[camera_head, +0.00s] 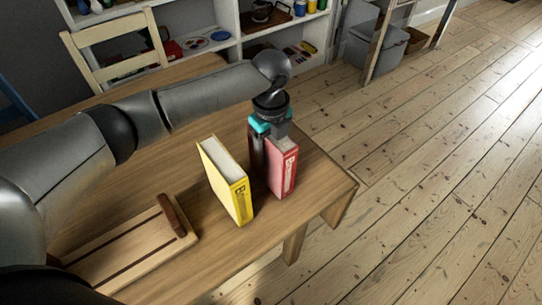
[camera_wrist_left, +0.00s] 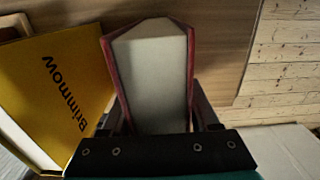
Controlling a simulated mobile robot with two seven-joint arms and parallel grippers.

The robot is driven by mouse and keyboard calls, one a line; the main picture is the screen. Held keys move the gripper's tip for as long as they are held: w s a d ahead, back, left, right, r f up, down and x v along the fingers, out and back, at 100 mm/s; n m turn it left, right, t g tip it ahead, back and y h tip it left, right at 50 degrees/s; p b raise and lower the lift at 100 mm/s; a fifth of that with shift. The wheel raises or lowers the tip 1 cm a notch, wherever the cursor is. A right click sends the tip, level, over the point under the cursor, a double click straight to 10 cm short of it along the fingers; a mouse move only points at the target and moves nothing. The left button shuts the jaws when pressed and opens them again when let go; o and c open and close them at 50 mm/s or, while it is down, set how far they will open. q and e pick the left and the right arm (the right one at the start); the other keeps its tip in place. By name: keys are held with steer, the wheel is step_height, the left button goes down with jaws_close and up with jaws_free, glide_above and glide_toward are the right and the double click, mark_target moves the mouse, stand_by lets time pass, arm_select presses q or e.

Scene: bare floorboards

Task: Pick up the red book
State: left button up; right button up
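The red book (camera_head: 283,168) stands upright near the right end of the wooden table, its spine toward the front. My left gripper (camera_head: 270,135) is over its top, pointing down, with a dark finger beside the book's left cover. In the left wrist view the red book (camera_wrist_left: 160,75) lies between the two fingers, its pale page edges facing the camera. The fingers are spread about the book's width and close to both covers; I cannot tell whether they press on it. My right gripper is not in view.
A yellow book (camera_head: 228,182) stands close to the left of the red one and also shows in the left wrist view (camera_wrist_left: 60,85). A wooden board (camera_head: 135,250) lies at the front left. A chair (camera_head: 115,45) and shelves stand behind. Floor is free at right.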

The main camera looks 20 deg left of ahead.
arm_select(q)
jaws_close()
steer(key=shift+r, duration=0.1)
stand_by(0.9)
